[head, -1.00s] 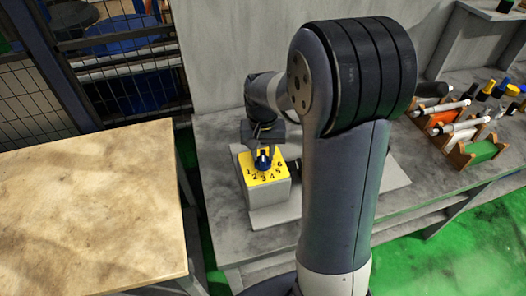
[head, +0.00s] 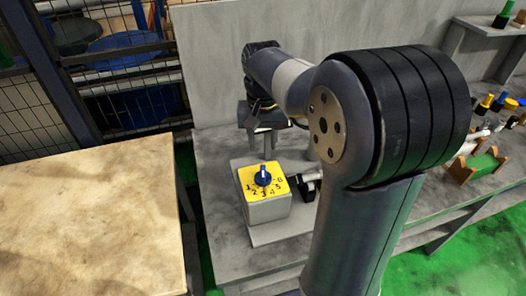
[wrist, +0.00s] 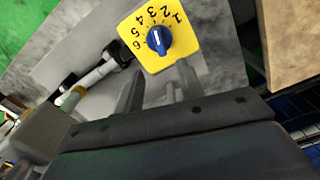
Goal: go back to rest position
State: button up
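My gripper (head: 262,148) is in the air above and behind the selector box, with its two fingers apart and nothing between them. The fingers also show in the wrist view (wrist: 158,90), with a clear gap. The grey box has a yellow numbered top plate (head: 277,187) with a blue knob (head: 263,177) at its middle. In the wrist view the yellow plate (wrist: 180,48) and blue knob (wrist: 158,40) lie beyond the fingertips, apart from them. I cannot tell exactly which number the knob points to.
The grey workbench (head: 222,200) holds the box. Right of the box is a dark and silver cylindrical part (head: 308,185), partly behind my arm. Wooden holders (head: 478,165) and several coloured handles stand at the right. A stained tabletop (head: 85,225) is at left; a grey wall stands behind.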

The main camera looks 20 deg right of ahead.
aim_at(263, 169)
jog(key=shift+r, duration=0.35)
notch_tip(263, 169, down, 11)
jog(key=shift+p, duration=0.3)
jog(key=shift+m, duration=0.3)
dwell(0.4)
